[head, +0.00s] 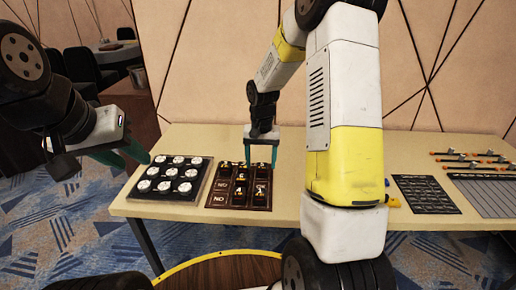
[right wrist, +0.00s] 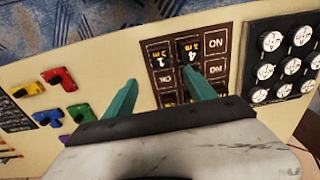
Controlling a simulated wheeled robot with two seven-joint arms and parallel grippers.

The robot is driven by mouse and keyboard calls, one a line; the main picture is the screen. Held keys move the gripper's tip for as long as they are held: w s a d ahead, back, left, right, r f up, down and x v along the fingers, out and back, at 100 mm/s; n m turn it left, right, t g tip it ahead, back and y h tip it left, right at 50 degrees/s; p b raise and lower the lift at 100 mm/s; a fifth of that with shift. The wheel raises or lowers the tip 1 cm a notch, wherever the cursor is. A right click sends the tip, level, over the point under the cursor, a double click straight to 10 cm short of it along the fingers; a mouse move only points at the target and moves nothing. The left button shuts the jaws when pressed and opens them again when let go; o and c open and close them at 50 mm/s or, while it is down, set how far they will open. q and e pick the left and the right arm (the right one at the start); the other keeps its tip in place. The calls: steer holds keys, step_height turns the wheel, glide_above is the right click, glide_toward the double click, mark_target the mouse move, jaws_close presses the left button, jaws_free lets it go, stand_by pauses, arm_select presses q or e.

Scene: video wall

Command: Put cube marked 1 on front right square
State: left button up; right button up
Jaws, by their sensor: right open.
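A dark brown board (head: 214,206) with a grid of squares lies on the table; some squares read "NO". Black cubes with yellow and white markings stand on it. The cube marked 1 (right wrist: 157,55) shows at the board's corner in the right wrist view, beside a cube marked 4 (right wrist: 190,48). In the head view it appears to be the front right block (head: 260,188). My right gripper (head: 262,160) is open and empty over the back right of the board; its teal fingers (right wrist: 160,78) hide part of it. My left gripper (head: 137,161) is open and empty left of the table.
A black panel with several white round knobs (head: 170,178) lies left of the board. Coloured blocks (right wrist: 60,79) lie on the other side. Dark panels (head: 425,195) are further right. My right arm hides the table between. Bare table shows in front of the board.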

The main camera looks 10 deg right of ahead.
steer(key=s+a+r+n+t+y, duration=0.1)
steer(key=s+r+t, duration=0.1)
steer(key=s+r, duration=0.65)
steer(key=s+r+n+t, duration=0.1)
steer(key=s+r+t, duration=0.1)
steer(key=s+r, duration=0.65)
steer(key=s+a+r+n+t+y, duration=0.1)
steer(key=s+r, duration=0.4)
steer(key=s, duration=0.1)
steer(key=shift+s+r+n+t, duration=0.25)
steer(key=shift+r+n+t, duration=0.05)
steer(key=shift+r+t, duration=0.1)
steer(key=shift+a, duration=0.1)
